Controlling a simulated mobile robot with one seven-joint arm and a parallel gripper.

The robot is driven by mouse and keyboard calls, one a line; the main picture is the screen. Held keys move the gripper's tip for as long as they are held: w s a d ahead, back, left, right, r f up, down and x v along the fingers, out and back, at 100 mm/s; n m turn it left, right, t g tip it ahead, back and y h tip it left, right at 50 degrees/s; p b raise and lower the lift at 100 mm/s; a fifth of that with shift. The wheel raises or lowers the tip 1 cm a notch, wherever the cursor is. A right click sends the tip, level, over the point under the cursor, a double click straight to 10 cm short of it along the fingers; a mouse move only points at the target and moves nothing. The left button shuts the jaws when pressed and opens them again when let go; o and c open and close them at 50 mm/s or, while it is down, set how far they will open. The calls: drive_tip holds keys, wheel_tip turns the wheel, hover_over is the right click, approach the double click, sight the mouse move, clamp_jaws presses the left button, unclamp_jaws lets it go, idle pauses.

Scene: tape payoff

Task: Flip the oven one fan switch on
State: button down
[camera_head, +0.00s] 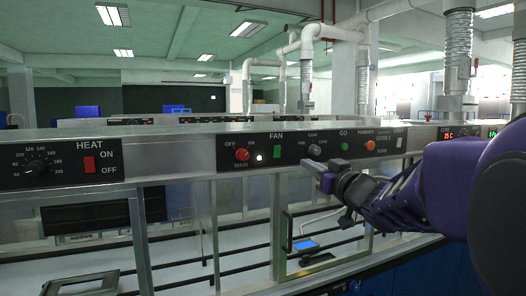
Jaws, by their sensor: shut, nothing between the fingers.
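The control panel (222,158) runs along the metal hood in the middle of the view. A small green switch (278,151) sits under the FAN label on it. I cannot tell which way this switch is set. My gripper (314,168) reaches in from the right, shut and empty. Its tips are just below a dark knob (314,150), to the right of and lower than the green switch. I cannot tell whether the tips touch the panel. The green switch is not covered by my gripper.
To the right are a green GO button (344,147), an orange knob (370,145) and a white LIGHT switch (399,142). A red HEAT switch (89,164) is far left.

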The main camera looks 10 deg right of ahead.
sight(278, 147)
drive_tip(key=p+x, duration=0.1)
drive_tip(key=x, duration=1.3)
drive_tip(key=shift+r, duration=0.1)
